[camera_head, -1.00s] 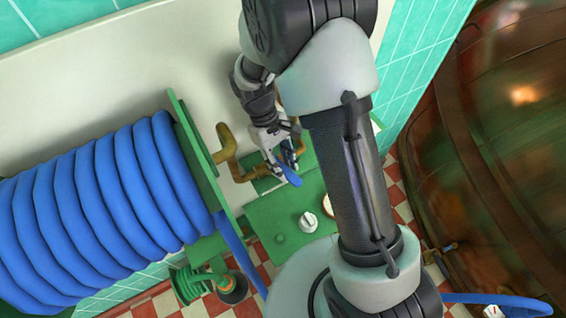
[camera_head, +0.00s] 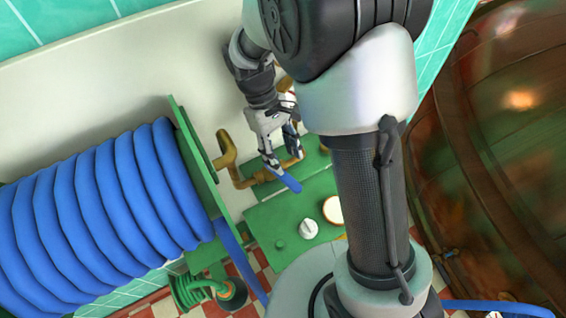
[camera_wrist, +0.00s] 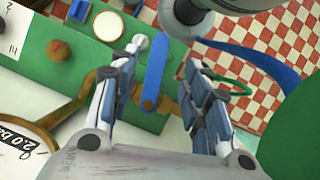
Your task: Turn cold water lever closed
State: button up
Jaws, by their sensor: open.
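The blue lever (camera_head: 287,180) sits on a brass pipe fitting by the green panel, below my gripper. In the wrist view the blue lever (camera_wrist: 155,72) runs up the picture from a brass pivot, between my fingers and closer to the left one. My gripper (camera_head: 285,160) is open, with its fingers reaching down around the lever. In the wrist view my gripper (camera_wrist: 165,58) shows a clear gap between the lever and the right finger; contact with the left finger cannot be told.
A green panel (camera_head: 262,228) with a white knob (camera_head: 308,229) and a round dial (camera_head: 333,209) lies below the lever. A blue hose reel (camera_head: 90,205) stands left, and a large copper kettle (camera_head: 500,150) right. A pressure gauge (camera_wrist: 20,158) is at the wrist view's lower left.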

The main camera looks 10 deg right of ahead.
aim_at(283, 176)
notch_tip(283, 176, up, 2)
jog(key=shift+c, duration=0.3)
